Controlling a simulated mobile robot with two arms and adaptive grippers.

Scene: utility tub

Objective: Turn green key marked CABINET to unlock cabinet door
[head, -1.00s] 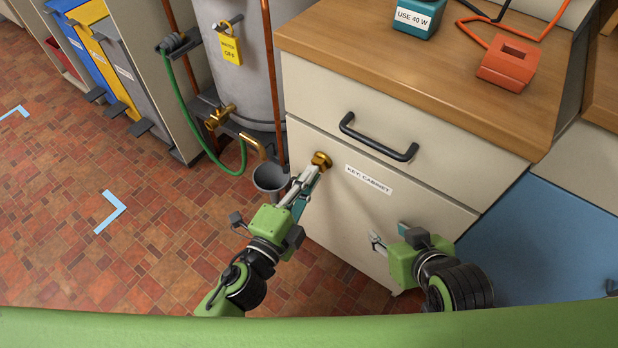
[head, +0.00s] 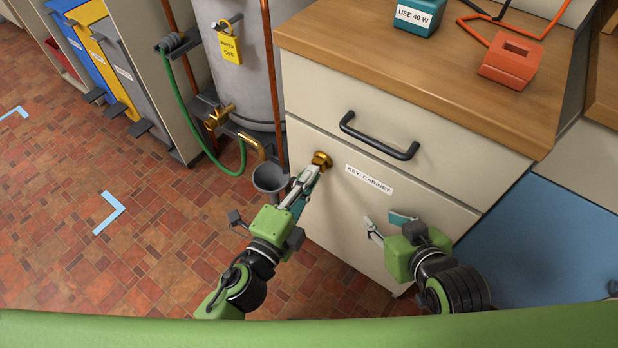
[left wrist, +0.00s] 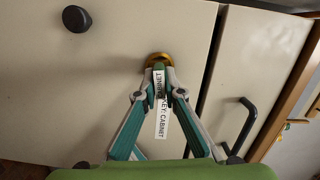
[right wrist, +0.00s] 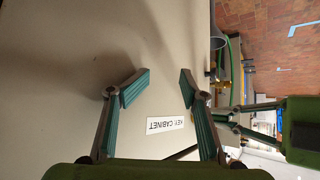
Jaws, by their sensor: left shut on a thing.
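The green key (left wrist: 159,67) sits in the round brass lock (head: 321,159) on the pale cabinet door (head: 338,215); the lock also shows in the left wrist view (left wrist: 157,57). My left gripper (head: 311,172) is shut on the key, its fingertips on either side of it. In the head view the gripper hides the key. My right gripper (head: 382,218) is open and empty in front of the door, below the KEY: CABINET label (head: 369,179). The door looks closed.
A drawer with a black handle (head: 380,138) is above the door, under a wooden worktop (head: 420,75). A grey funnel (head: 270,178) and copper pipes stand close to the left arm. A dark round knob (left wrist: 76,18) sticks out from the door.

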